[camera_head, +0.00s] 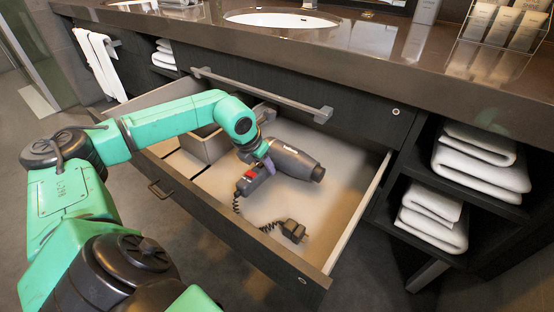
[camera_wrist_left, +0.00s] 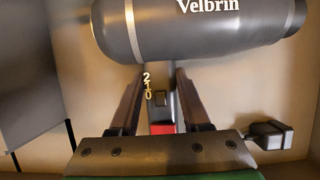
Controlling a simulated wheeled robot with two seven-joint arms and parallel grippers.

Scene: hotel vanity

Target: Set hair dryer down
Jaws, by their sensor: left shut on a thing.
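The grey hair dryer (camera_head: 292,160) is inside the open drawer (camera_head: 330,205), its barrel pointing right and its red-marked handle toward the lower left. Its coiled cord and dark plug (camera_head: 293,230) lie on the drawer floor. My left gripper (camera_head: 262,160) is at the dryer's handle. In the left wrist view the dryer's barrel (camera_wrist_left: 200,42) spans the top, and my left gripper (camera_wrist_left: 160,105) has a finger on each side of the handle, shut on it. Whether the dryer touches the drawer floor is hard to tell. My right gripper is not in view.
A grey bin (camera_head: 205,147) stands in the left part of the drawer. The drawer's right part is clear. The countertop (camera_head: 330,48) with a long rail (camera_head: 260,92) below it lies behind. Shelves with folded white towels (camera_head: 475,160) are at the right.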

